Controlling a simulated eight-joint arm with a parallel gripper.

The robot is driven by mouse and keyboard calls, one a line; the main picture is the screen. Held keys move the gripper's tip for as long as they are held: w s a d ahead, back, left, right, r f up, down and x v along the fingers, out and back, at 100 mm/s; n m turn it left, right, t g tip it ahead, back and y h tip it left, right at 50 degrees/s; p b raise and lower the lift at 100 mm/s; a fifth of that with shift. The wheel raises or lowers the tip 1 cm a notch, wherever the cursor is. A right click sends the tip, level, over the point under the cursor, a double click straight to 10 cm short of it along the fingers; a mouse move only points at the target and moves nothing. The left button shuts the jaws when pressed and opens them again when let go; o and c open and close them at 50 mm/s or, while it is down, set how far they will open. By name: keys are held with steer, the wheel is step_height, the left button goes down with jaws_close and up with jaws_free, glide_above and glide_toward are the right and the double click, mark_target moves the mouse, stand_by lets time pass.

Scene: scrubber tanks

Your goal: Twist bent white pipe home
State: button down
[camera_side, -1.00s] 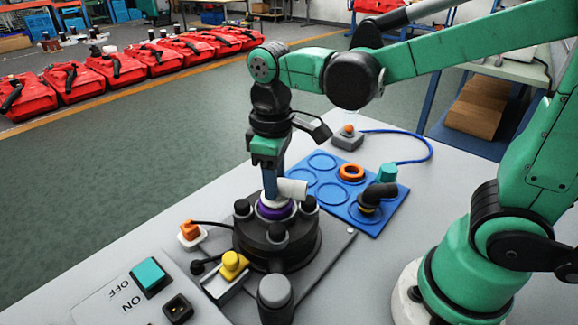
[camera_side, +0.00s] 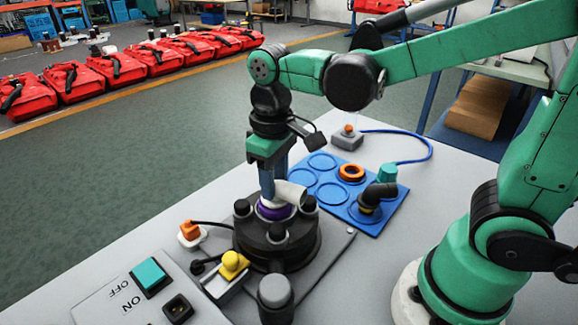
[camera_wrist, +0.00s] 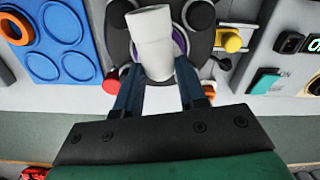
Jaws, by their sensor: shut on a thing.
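The bent white pipe (camera_side: 291,193) stands on the purple ring (camera_side: 274,211) at the top centre of the round black fixture (camera_side: 277,246). In the side view its bent end points right. My gripper (camera_side: 270,190) comes down from above and is shut on the pipe. In the wrist view the white pipe (camera_wrist: 153,42) lies between the two blue fingers of my gripper (camera_wrist: 158,82), with the purple ring partly hidden behind it. The pipe's lower end is hidden in the fixture.
A blue tray (camera_side: 336,179) with round recesses lies behind right, holding an orange ring (camera_side: 351,173) and a black bent pipe (camera_side: 378,196). Black knobs surround the pipe. A yellow knob (camera_side: 233,264), an orange plug (camera_side: 190,230) and an ON/OFF panel (camera_side: 112,287) are at front left.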

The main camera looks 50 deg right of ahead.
steer(key=shift+f, duration=0.15)
jaws_free()
stand_by(0.5)
stand_by(0.4)
steer(key=shift+r, duration=3.55)
steer(key=shift+f, duration=0.1)
steer(key=shift+f, duration=3.35)
steer(key=shift+r, duration=0.15)
